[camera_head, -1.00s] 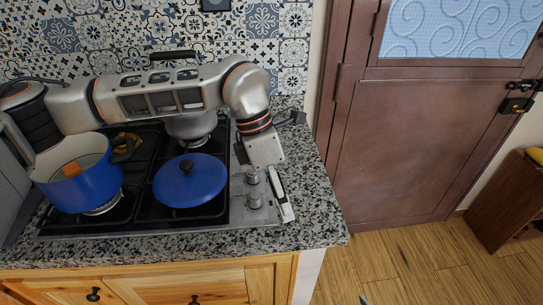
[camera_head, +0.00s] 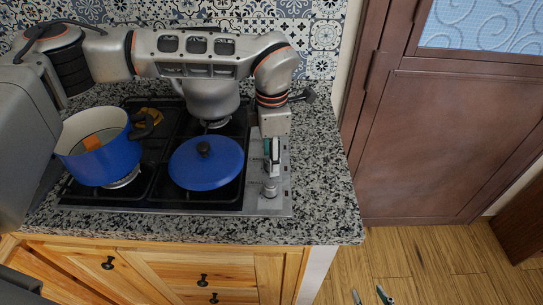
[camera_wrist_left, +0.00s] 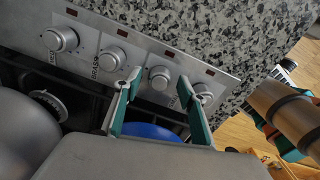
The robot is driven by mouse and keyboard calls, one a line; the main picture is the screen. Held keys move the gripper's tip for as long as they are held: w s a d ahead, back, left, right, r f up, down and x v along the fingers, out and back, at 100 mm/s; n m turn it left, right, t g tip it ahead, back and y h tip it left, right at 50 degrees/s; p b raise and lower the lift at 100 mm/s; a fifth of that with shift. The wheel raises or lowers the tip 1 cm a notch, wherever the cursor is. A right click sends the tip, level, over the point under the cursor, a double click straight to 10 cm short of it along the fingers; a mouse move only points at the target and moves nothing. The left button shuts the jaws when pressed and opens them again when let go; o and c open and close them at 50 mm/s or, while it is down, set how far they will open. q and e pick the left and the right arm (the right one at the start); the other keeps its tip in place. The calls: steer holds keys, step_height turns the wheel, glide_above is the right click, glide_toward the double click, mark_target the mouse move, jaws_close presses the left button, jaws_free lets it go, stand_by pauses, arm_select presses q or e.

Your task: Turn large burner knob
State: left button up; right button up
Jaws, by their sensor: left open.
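A row of several round metal knobs runs along the steel control strip of the stove, in the left wrist view. My left gripper (camera_wrist_left: 159,80) is open, its green-lined fingers on either side of the third knob from the left (camera_wrist_left: 160,77). Contact cannot be told. The rightmost knob (camera_wrist_left: 203,95) is beside the right fingertip. I cannot tell which knob is for the large burner. In the head view, my left gripper (camera_head: 272,158) is over the strip, hiding some knobs; a front knob (camera_head: 270,187) shows. My right gripper (camera_head: 371,295) shows at the bottom edge, fingers apart.
A blue pot (camera_head: 98,150), a blue-lidded pan (camera_head: 205,163) and a grey pot (camera_head: 212,100) stand on the stove, left of the control strip. The granite counter (camera_head: 325,185) is clear on the right. A brown door (camera_head: 450,140) stands beyond it.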

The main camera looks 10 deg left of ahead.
arm_select(q)
steer(key=shift+f, duration=0.25)
steer(key=shift+c, duration=0.4)
steer(key=c, duration=1)
steer(key=shift+c, duration=0.2)
steer(key=shift+n, duration=0.3)
steer(key=shift+n+b, duration=0.4)
steer(key=shift+n, duration=0.6)
steer(key=n, duration=0.2)
steer(key=shift+n+b, duration=0.3)
steer(key=n, duration=0.5)
steer(key=shift+b, duration=0.3)
steer(key=shift+n, duration=0.4)
